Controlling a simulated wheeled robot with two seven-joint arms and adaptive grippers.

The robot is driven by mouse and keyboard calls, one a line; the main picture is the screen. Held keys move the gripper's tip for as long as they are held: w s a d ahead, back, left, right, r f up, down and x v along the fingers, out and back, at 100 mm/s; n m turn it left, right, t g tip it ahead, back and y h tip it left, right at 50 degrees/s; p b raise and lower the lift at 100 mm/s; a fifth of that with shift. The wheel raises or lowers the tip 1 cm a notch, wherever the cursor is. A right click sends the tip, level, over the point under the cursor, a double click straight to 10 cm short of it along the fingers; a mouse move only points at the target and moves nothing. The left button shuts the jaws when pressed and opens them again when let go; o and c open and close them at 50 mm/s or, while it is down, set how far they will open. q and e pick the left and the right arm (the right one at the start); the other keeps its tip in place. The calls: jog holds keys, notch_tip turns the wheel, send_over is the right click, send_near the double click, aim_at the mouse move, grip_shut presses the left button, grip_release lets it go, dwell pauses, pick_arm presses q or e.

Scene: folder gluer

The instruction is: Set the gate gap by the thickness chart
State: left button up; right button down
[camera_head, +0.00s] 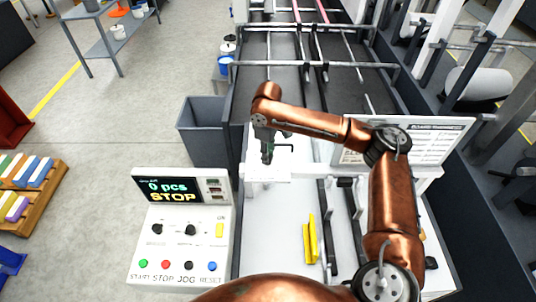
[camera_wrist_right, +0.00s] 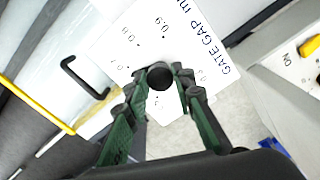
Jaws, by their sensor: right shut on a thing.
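My right gripper (camera_head: 266,152) reaches over the white gate plate (camera_head: 262,175) at the left of the feed table in the head view. In the right wrist view its fingers (camera_wrist_right: 162,82) are shut on a round black knob (camera_wrist_right: 159,73). The knob sits on a white dial plate (camera_wrist_right: 135,40) printed "GATE GAP" with numbers such as 0.8 and 0.9. Any pointer mark on the knob cannot be made out. The white thickness chart (camera_head: 437,138) stands to the right, partly hidden behind my right arm. Its figures are too small to read. My left gripper is out of view.
The control panel (camera_head: 150,218) at the lower left shows "0 pcs STOP". Yellow guides (camera_head: 310,240) and dark rails lie on the white bed. A black handle (camera_wrist_right: 85,77) is close to the dial. A grey bin (camera_head: 203,125) stands left of the machine.

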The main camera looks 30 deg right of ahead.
jog(key=shift+r+p, duration=0.1)
jog(key=shift+p, duration=0.3)
jog(key=n+p, duration=0.8)
jog(key=p, duration=0.5)
jog(key=shift+r+n, duration=0.15)
jog(key=shift+n, duration=0.25)
jog(key=shift+n+p, duration=0.5)
jog(key=shift+p, duration=0.15)
jog(key=n+p, duration=0.2)
jog(key=shift+n, duration=0.3)
jog(key=n+p, duration=0.1)
jog(key=n, duration=0.2)
jog(key=shift+n+p, duration=0.4)
jog(key=n+p, duration=0.1)
jog(key=n, duration=0.2)
jog(key=shift+f, duration=0.2)
jog(key=shift+n, duration=1.7)
